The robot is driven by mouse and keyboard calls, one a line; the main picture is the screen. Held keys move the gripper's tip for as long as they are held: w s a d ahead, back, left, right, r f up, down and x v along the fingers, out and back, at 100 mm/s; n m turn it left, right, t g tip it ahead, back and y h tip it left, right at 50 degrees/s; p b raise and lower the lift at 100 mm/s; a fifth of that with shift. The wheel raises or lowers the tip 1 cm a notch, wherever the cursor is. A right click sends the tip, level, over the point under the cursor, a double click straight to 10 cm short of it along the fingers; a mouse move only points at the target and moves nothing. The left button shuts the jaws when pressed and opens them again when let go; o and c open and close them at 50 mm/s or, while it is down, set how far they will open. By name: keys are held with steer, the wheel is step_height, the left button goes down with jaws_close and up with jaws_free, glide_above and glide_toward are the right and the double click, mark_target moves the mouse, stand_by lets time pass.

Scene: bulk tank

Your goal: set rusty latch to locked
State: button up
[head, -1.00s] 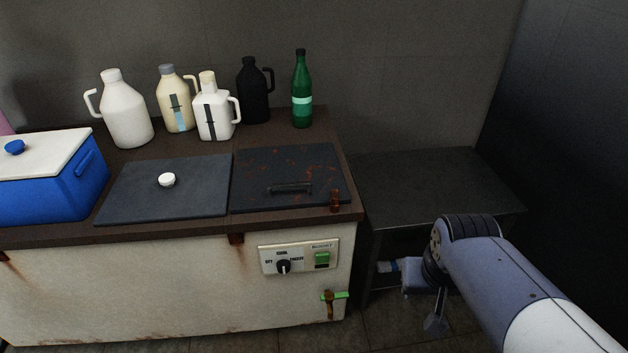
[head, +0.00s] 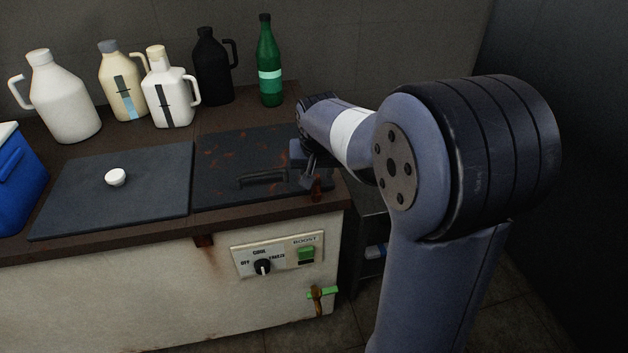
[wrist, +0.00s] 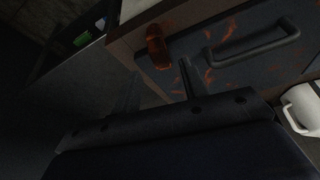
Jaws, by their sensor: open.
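The rusty latch (head: 316,187) is a small orange-brown piece at the front right corner of the dark, rust-flecked lid (head: 222,165). It also shows in the wrist view (wrist: 156,47), at the lid's edge. My gripper (head: 312,165) is just behind and above the latch in the head view. In the wrist view my gripper (wrist: 160,85) has its two fingers apart, with nothing between them. The latch lies beyond the fingertips, and I see no contact. I cannot tell which setting the latch is in.
The lid's black handle (head: 262,177) is left of the latch. A control panel (head: 278,254) and a green-handled tap (head: 321,294) are on the tank's front. Several jugs and a green bottle (head: 269,65) stand behind. A dark low table (head: 368,225) is at the right.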

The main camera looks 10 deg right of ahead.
mark_target(316, 182)
steer(key=shift+x, duration=2.3)
jaws_close()
